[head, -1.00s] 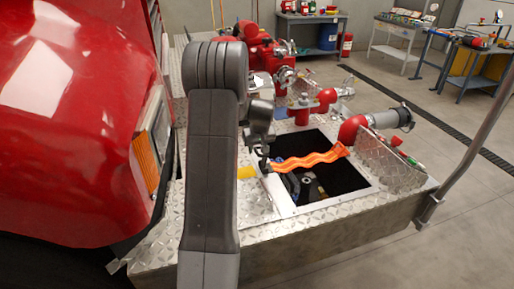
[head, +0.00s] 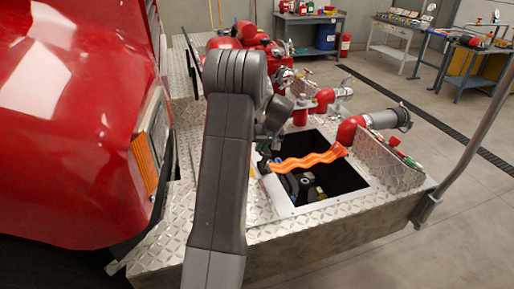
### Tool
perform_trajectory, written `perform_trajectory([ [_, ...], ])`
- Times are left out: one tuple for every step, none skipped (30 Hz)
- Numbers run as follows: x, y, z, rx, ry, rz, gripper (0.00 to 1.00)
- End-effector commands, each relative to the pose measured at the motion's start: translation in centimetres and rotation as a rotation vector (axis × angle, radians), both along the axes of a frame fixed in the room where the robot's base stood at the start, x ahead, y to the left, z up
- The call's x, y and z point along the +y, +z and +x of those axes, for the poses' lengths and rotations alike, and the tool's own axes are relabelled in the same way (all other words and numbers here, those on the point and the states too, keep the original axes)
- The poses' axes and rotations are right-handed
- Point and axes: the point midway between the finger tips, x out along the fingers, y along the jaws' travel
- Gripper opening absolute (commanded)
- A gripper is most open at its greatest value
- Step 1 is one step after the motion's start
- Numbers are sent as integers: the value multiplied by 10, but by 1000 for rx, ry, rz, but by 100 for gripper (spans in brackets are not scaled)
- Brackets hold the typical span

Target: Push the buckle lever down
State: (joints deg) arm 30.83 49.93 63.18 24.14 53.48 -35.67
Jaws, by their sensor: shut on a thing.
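A wavy orange strap (head: 308,161) stretches over the square opening in the metal deck. My gripper (head: 264,166) is small and dark at the strap's left end, by the left edge of the opening. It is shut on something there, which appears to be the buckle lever. The lever and the fingertips are too small and dark to make out clearly. My arm hides the area just left of the gripper.
The dark opening (head: 343,176) holds some machine parts. Red pipe elbows and a grey hose coupling (head: 386,119) stand behind it. A red vehicle body (head: 75,120) rises at the left. A metal pole (head: 466,140) stands at the right.

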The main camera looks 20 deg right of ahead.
Motion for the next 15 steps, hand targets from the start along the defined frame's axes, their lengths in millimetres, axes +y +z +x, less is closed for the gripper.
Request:
perform_trajectory([
  [-8,0,-1,-3,-5,40,0],
  [-12,0,-1,-5,-5,67,0],
  [-16,0,-1,-8,-6,105,0],
  [-18,-1,-1,-10,-5,133,0],
  [-22,-1,-1,-11,-5,162,0],
  [-25,-2,-2,-13,-4,200,0],
  [-29,-3,-2,-16,-4,228,0],
  [-31,-4,-2,-16,-4,258,0],
  [-35,-5,-2,-19,-4,295,0],
  [-38,-6,-3,-20,-4,324,0],
  [-41,-7,-2,-23,-3,352,0],
  [-44,-9,-3,-24,-3,391,0],
  [-47,-10,-3,-26,-2,419,0],
  [-49,-11,-3,-28,-1,448,0],
  [-53,-13,-3,-30,-2,485,0],
])
